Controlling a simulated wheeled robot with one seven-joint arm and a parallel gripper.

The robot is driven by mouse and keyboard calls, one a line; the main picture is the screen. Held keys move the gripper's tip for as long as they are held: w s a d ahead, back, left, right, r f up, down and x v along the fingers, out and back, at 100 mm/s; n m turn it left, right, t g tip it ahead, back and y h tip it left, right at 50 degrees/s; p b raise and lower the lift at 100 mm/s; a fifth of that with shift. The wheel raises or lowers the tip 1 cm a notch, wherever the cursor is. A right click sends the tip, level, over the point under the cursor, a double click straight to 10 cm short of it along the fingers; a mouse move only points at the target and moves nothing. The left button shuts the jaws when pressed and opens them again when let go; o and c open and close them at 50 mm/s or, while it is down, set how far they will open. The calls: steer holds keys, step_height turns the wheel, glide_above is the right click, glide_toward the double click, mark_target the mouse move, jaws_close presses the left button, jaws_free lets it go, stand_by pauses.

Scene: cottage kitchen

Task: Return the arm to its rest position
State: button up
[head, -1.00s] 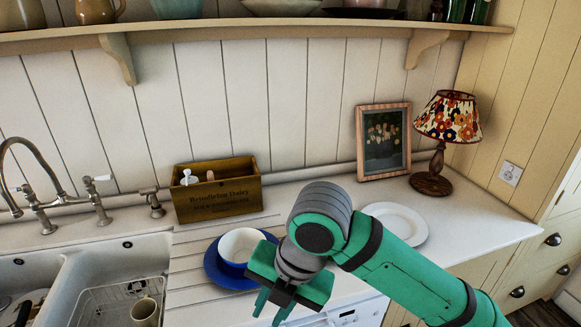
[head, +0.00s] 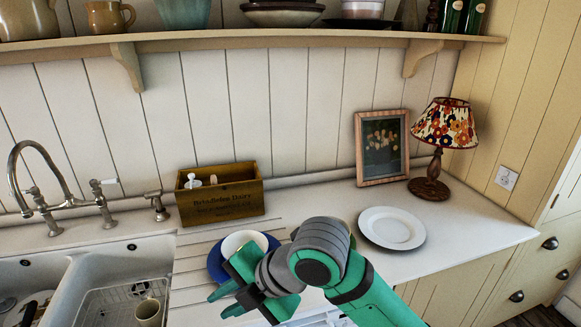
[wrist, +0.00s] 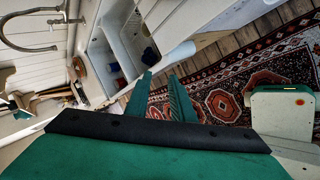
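My green arm reaches in from the lower right of the head view, with my gripper (head: 219,305) low over the counter's front, just in front of the blue saucer. In the wrist view its two fingers (wrist: 161,77) stand apart with nothing between them, pointing past the sink side toward the floor. A cream cup (head: 241,241) sits on the blue saucer (head: 216,264), both partly hidden by my gripper and wrist. I cannot tell from the head view how high my gripper is above the counter.
A white plate (head: 392,228) lies right of my arm. A wooden box (head: 220,202), picture frame (head: 382,148) and lamp (head: 440,140) stand along the wall. The sink (head: 118,266) with a mug (head: 148,312) is left. A shelf (head: 250,42) runs above. A patterned rug (wrist: 240,85) covers the floor.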

steer(key=w+a+r+m+t+y, duration=0.4)
steer(key=w+a+m+t+y, duration=0.25)
steer(key=a+m, duration=0.2)
steer(key=s+d+f+m+t+h, duration=0.35)
steer(key=d+f+m+h, duration=0.2)
steer(key=f+m, duration=0.5)
steer(key=s+d+f+m+t+h, duration=0.3)
steer(key=d+f+m+t+h, duration=0.25)
steer(key=f+m, duration=0.5)
steer(key=s+d+f+m+g+h, duration=0.25)
steer(key=s+d+f, duration=0.25)
steer(key=s+f, duration=0.5)
steer(key=s+d+n, duration=0.1)
steer(key=s+d, duration=0.1)
steer(key=s, duration=0.7)
steer(key=s+d+h, duration=0.1)
steer(key=s+d, duration=0.1)
steer(key=s, duration=0.7)
steer(key=shift+d+r+n, duration=0.25)
steer(key=shift+d+n, duration=0.1)
steer(key=shift+n, duration=0.05)
